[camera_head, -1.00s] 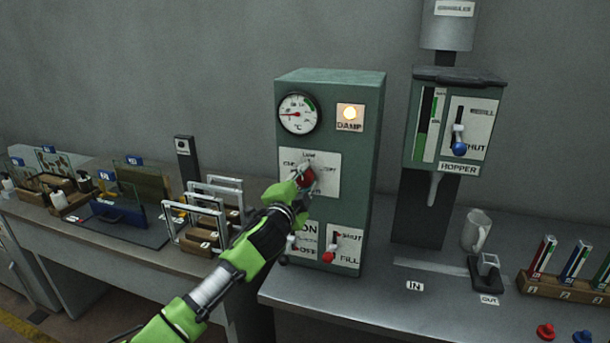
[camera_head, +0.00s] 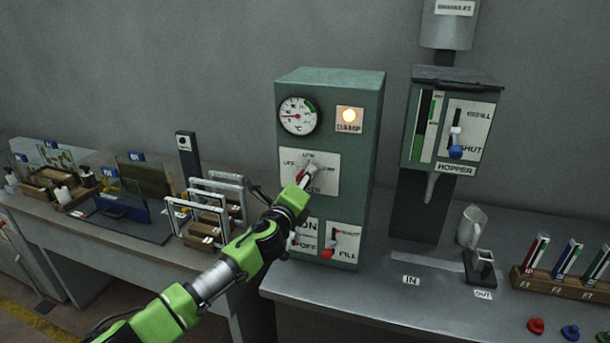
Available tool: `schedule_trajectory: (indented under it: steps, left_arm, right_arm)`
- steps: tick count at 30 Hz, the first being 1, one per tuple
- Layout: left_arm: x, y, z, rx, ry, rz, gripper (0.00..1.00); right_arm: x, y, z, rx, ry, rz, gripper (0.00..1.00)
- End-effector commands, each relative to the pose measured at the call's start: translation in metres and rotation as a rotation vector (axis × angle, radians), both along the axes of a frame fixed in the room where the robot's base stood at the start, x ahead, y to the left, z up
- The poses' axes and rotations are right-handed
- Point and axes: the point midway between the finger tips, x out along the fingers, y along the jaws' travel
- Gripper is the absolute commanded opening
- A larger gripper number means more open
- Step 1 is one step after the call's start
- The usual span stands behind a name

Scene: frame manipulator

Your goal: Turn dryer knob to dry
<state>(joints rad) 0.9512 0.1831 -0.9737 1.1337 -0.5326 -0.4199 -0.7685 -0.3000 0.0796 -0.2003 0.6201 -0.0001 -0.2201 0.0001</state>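The green dryer cabinet (camera_head: 330,90) stands on the bench in the middle of the head view. The small words around the knob are too blurred to read surely. My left gripper (camera_head: 300,184) comes in from the lower left, with its tips at the knob's lower left side. The tips overlap the knob, so I cannot tell whether they grip it or only touch it. My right gripper is not in view.
The DAMP lamp (camera_head: 349,115) glows, and a dial gauge (camera_head: 298,116) is beside it. Below are an ON/OFF switch and a red FILL lever (camera_head: 328,252). Metal frames (camera_head: 205,215) stand left of the cabinet.

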Motion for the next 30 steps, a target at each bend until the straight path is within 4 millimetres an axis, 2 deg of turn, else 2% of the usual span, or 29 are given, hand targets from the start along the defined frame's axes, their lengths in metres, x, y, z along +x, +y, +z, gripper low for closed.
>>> schedule_trajectory:
  steps: [6,15,30]
  left_arm:
    - [0.0,0.0,0.0,0.177,-0.055,0.0,0.06]
    - [0.0,0.0,-0.001,0.343,-0.109,-0.001,0.06]
    - [0.0,0.0,-0.003,0.42,-0.133,-0.001,0.06]
  right_arm:
    - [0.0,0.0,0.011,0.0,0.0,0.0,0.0]
    - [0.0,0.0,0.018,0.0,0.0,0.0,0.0]
    - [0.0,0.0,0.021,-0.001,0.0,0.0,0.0]
